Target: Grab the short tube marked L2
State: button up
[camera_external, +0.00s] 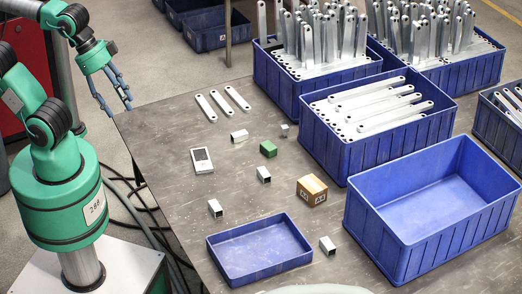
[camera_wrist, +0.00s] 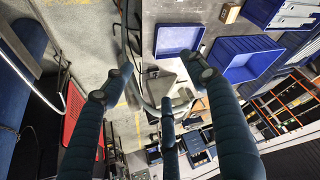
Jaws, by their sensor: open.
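Several short, open-ended metal tubes lie apart on the grey table in the external view: one at the back (camera_external: 239,136), one in the middle (camera_external: 264,174), one at the left (camera_external: 215,208) and one at the front right (camera_external: 327,245). Their markings are too small to read, so I cannot tell which is L2. My gripper (camera_external: 117,101) is open and empty, raised off the table's left edge, well away from the tubes. In the wrist view its dark fingers (camera_wrist: 160,85) are spread with nothing between them.
Flat brackets (camera_external: 222,103) lie behind. Blue bins (camera_external: 420,241) line the right; the left side has free room.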

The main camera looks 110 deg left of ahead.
jog(key=w+a+f+n+g+p, duration=0.2)
jog(key=w+a+n, duration=0.5)
jog(key=w, duration=0.5)
jog(key=w+a+f+n+g+p, duration=0.1)
jog(key=w+a+f+n+p, duration=0.2)
jog(key=w+a+n, duration=0.6)
jog(key=w+a+f+n+g+p, duration=0.1)
jog(key=w+a+f+n, duration=0.2)
jog(key=a+f, duration=0.4)
jog(key=w+a+f+n+p, duration=0.1)
jog(key=w+a+f+n, duration=0.2)
jog(key=a+f, duration=0.5)
jog(key=w+a+f+n+g+p, duration=0.1)
jog(key=w+a+f+n+p, duration=0.1)
jog(key=a+f, duration=0.5)
notch_tip(320, 180, down, 6)
jog(key=shift+w+a+r+n+g, duration=0.1)
jog(key=shift+w+a+n+g, duration=0.2)
jog(key=shift+w+n, duration=0.75)
jog(key=shift+s, duration=0.15)
jog(key=b, duration=0.1)
send_over(265, 171)
jog(key=shift+a+f, duration=0.1)
jog(key=shift+f, duration=4.25)
